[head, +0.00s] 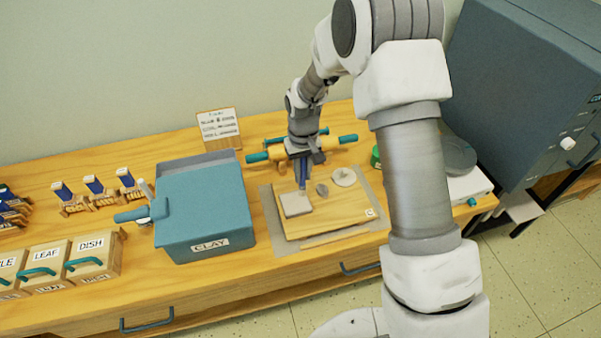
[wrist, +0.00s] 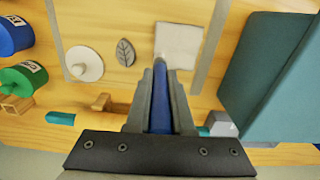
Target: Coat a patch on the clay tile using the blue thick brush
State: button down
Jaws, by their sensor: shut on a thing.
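My gripper (head: 304,161) is shut on the blue thick brush (wrist: 160,118), which also shows in the head view (head: 303,180). The brush points down, with its pale tip over the near edge of the tile in the wrist view. I cannot tell whether the tip touches the surface. The clay tile (head: 296,204) is a pale grey square lying flat on the left part of the wooden board; it also shows in the wrist view (wrist: 178,42). No coated patch is visible on it. The gripper fingers (wrist: 161,95) flank the brush handle.
On the wooden board (head: 337,217), a grey leaf (head: 322,189) and a pale disc (head: 343,177) lie beside the tile. The teal CLAY box (head: 205,205) stands close on the left. A rolling pin (head: 348,139) lies behind. Blue (wrist: 14,36) and green (wrist: 22,78) jars stand nearby.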

jog(key=shift+w+d, duration=0.15)
jog(key=shift+d, duration=0.25)
notch_tip(320, 180, up, 8)
jog(key=p, duration=0.4)
jog(key=shift+d, duration=0.2)
